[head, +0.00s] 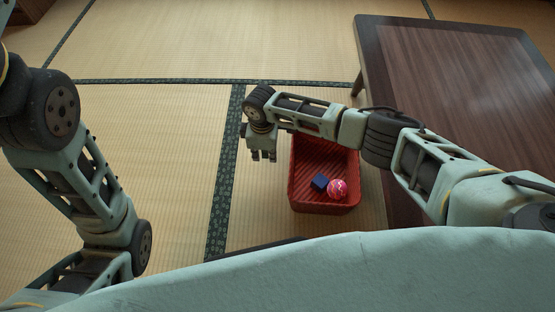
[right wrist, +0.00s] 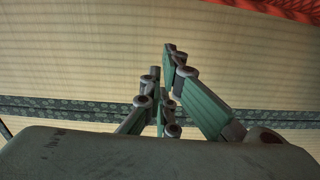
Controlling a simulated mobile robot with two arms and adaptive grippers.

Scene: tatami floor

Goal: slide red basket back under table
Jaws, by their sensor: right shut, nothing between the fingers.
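The red basket (head: 355,206) stands on the tatami beside the left edge of the low wooden table (head: 460,70). It holds a dark blue block (head: 320,182) and a pink patterned ball (head: 337,188). My right forearm passes over the basket's far part and hides it. My right gripper (head: 264,158) is just left of the basket, pointing down, shut and empty. The right wrist view shows its fingers (right wrist: 165,95) together above the mat, with a strip of the red basket (right wrist: 285,8) at the top right. My left gripper is outside the view; only the left arm shows.
Tatami mats (head: 160,130) with dark patterned borders cover the floor. The floor to the left of the basket is clear. The table's near leg side stands close on the basket's right. A wooden piece (head: 30,10) shows at the top left corner.

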